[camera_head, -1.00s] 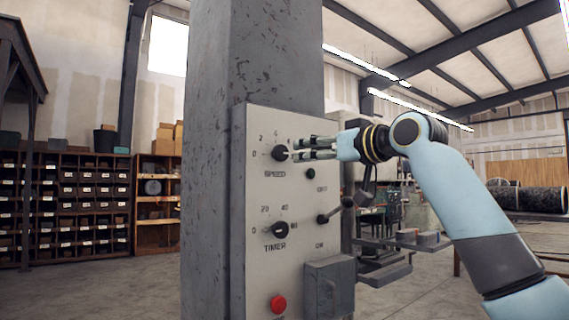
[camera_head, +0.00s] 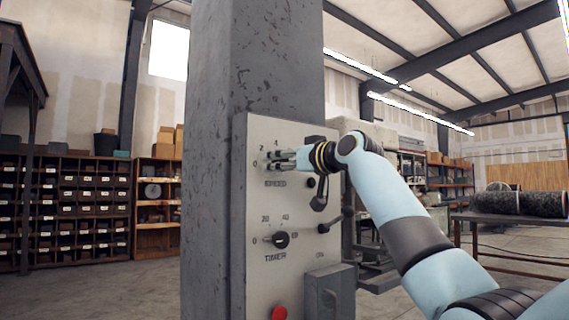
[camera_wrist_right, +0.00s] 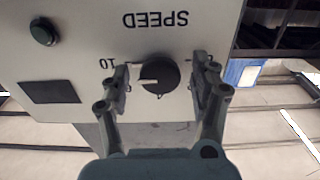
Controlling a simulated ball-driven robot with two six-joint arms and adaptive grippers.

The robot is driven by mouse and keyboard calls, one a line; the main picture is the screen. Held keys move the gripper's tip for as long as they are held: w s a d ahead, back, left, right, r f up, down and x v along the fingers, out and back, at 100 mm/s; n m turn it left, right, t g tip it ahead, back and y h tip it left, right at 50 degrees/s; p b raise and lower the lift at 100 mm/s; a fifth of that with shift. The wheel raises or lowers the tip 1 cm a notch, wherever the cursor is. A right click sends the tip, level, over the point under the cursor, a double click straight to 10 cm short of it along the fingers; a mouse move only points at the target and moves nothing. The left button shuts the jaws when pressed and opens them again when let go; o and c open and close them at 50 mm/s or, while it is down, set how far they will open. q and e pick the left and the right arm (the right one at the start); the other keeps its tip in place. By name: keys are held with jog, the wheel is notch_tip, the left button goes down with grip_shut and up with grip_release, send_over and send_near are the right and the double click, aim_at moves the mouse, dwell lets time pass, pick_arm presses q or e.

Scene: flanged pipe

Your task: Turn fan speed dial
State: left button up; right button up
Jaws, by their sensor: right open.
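The fan speed dial is a round black knob with a pale pointer. It shows in the right wrist view (camera_wrist_right: 160,75) under the upside-down SPEED label (camera_wrist_right: 155,20). My right gripper (camera_wrist_right: 162,88) is open, with one finger on each side of the dial; I cannot tell whether they touch it. In the head view my right gripper (camera_head: 284,159) is at the upper part of the control panel (camera_head: 258,205) and hides the dial. My left gripper is not in view.
Below on the panel are the TIMER dial (camera_head: 281,240), a lever (camera_head: 330,222), a red button (camera_head: 279,313) and a protruding grey box (camera_head: 328,290). The panel is on a grey column (camera_head: 258,60). Shelves (camera_head: 85,200) stand behind at left.

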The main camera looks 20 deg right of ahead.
jog(key=c, duration=1.2)
jog(key=shift+n, duration=0.4)
jog(key=shift+f+n+b, duration=0.1)
jog(key=shift+n+b, duration=1.25)
jog(key=shift+n, duration=2.65)
